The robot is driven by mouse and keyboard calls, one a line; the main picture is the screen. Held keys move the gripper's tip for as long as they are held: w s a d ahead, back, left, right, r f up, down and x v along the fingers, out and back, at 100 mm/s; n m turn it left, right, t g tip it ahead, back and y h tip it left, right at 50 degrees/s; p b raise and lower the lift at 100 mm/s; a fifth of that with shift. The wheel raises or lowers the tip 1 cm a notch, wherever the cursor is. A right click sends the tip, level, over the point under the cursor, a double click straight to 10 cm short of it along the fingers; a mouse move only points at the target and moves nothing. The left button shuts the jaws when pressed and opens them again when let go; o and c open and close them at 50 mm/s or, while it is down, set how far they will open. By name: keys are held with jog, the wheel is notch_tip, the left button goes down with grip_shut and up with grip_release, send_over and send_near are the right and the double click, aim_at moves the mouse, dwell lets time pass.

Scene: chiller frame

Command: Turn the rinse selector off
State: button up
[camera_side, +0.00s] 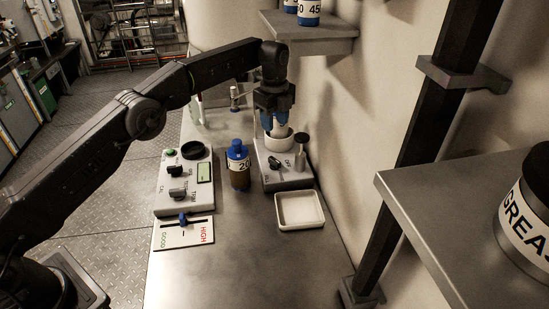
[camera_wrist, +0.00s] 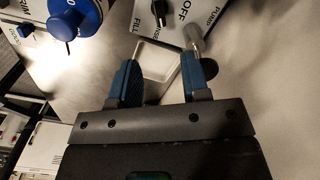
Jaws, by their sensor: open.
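The rinse selector is a small black knob (camera_side: 275,163) on a grey box (camera_side: 289,180) on the bench. It also shows at the top edge of the wrist view (camera_wrist: 160,12), partly cut off, with FILL, OFF and other partly readable lettering around it. I cannot tell surely which label the knob points at. My gripper (camera_side: 274,122) has blue fingers and is open, apart from the knob. In the side view it hangs above and behind it, over a white round cup (camera_side: 279,141). In the wrist view the fingers (camera_wrist: 160,66) are spread with nothing between them.
A metal post with a dark cap (camera_side: 301,150) stands on the box, right of the knob. A blue-capped bottle (camera_side: 238,165) stands left of the box. A white tray (camera_side: 300,210) lies in front. A control panel (camera_side: 186,180) and slider plate (camera_side: 183,233) are farther left. The front bench is clear.

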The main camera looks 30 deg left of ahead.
aim_at(274, 159)
notch_tip(274, 159, down, 13)
jog(key=shift+f, duration=0.1)
dwell(0.3)
jog(key=shift+c, duration=0.2)
grip_shut()
